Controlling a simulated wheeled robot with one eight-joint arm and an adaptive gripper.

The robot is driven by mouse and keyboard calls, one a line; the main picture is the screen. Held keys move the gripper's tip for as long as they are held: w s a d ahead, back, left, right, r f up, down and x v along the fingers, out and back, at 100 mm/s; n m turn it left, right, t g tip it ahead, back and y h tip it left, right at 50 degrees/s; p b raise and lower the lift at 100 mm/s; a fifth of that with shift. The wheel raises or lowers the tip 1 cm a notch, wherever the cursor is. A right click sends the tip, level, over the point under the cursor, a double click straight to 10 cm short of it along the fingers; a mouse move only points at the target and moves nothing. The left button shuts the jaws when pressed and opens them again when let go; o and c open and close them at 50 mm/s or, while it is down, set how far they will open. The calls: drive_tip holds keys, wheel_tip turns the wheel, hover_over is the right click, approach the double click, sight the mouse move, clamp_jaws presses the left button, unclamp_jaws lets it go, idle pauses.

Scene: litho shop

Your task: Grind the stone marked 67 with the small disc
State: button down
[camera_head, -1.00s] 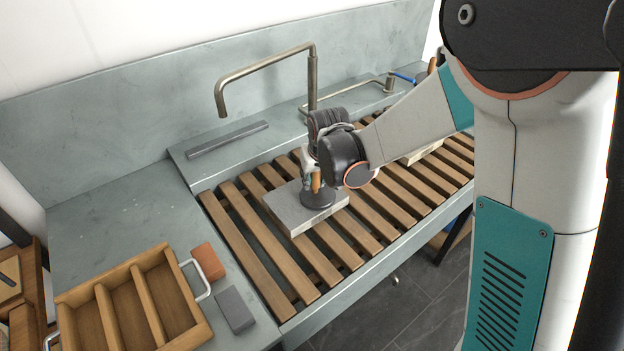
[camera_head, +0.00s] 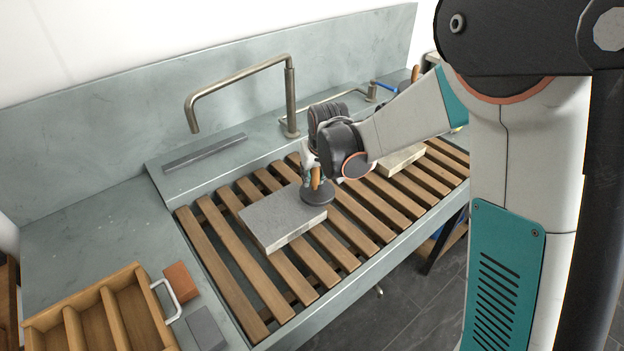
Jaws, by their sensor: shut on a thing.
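A grey stone slab (camera_head: 275,222) lies flat on the wooden slats of the sink; I see no number on it from here. The small dark disc (camera_head: 317,194) rests at the slab's right back part and reaches its right edge. My gripper (camera_head: 313,177) is above the disc, shut on its orange-brown handle (camera_head: 316,179); the fingers are partly hidden by the wrist. A second pale stone (camera_head: 401,160) lies farther right on the slats, partly behind my arm.
A tap (camera_head: 291,95) rises behind the slats, with a dark grey bar (camera_head: 205,153) on the ledge. At the lower left are a wooden tray (camera_head: 100,299), an orange block (camera_head: 182,282) and a grey block (camera_head: 206,329). The front slats are clear.

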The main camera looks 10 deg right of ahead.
drive_tip(key=shift+s+a+r, duration=0.1)
drive_tip(key=shift+s+r, duration=0.05)
drive_tip(key=shift+r, duration=0.35)
drive_tip(key=shift+s+a+r, duration=0.1)
drive_tip(key=shift+r, duration=0.35)
drive_tip(key=shift+w+d+r+p, duration=0.15)
drive_tip(key=shift+r+p, duration=0.5)
drive_tip(key=shift+p, duration=0.1)
drive_tip(key=shift+r+p, duration=1.15)
drive_tip(key=shift+r, duration=0.65)
